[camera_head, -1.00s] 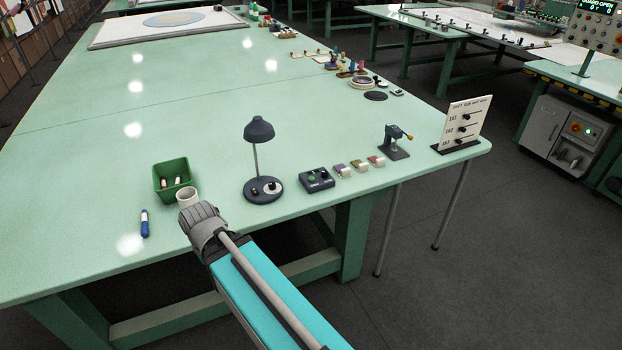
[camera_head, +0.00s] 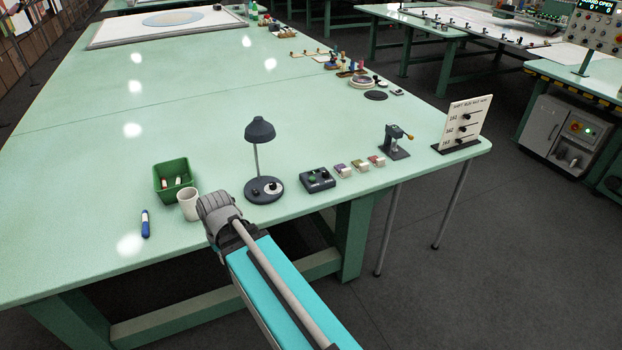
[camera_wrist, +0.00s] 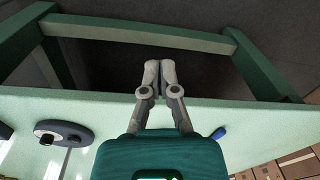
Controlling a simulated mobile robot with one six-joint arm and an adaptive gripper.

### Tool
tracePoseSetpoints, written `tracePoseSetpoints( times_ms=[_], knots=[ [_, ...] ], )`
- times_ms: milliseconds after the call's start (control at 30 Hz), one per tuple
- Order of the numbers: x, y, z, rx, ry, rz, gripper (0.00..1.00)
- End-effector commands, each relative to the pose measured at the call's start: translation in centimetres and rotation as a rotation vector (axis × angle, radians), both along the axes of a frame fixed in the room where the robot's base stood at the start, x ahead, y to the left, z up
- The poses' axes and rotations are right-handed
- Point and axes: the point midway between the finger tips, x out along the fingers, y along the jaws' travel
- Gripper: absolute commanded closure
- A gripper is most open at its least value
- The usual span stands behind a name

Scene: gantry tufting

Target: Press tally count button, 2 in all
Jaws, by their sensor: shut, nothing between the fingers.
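A dark box (camera_head: 317,180) with a green button and a black knob stands near the table's front edge, right of the lamp. It is the likeliest tally counter, but its label is too small to read. My gripper (camera_head: 215,207) is at the front edge, left of the lamp and beside the white cup, well to the left of the box. In the wrist view my gripper (camera_wrist: 160,70) has its two grey fingers together and empty, with the table edge and dark floor behind them.
A desk lamp (camera_head: 264,188) stands between my gripper and the box; its base also shows in the wrist view (camera_wrist: 75,134). Nearby are the white cup (camera_head: 188,205), a green bin (camera_head: 173,183) and a blue marker (camera_head: 145,224). Small coloured blocks (camera_head: 359,166) sit right of the box.

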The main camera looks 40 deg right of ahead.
Motion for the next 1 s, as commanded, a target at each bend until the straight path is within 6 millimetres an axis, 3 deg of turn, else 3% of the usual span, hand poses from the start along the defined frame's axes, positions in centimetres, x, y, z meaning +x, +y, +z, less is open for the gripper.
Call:
tracePoseSetpoints(
  times_ms=[267,567,1000],
  knots=[
    [5.1,-5.8,1.2,0.115,-0.078,-0.064,1.0],
    [10.1,-14.1,2.9,0.239,-0.209,-0.144,1.0],
    [14.4,-30.0,6.4,0.357,-0.453,-0.276,1.0]
  ],
)
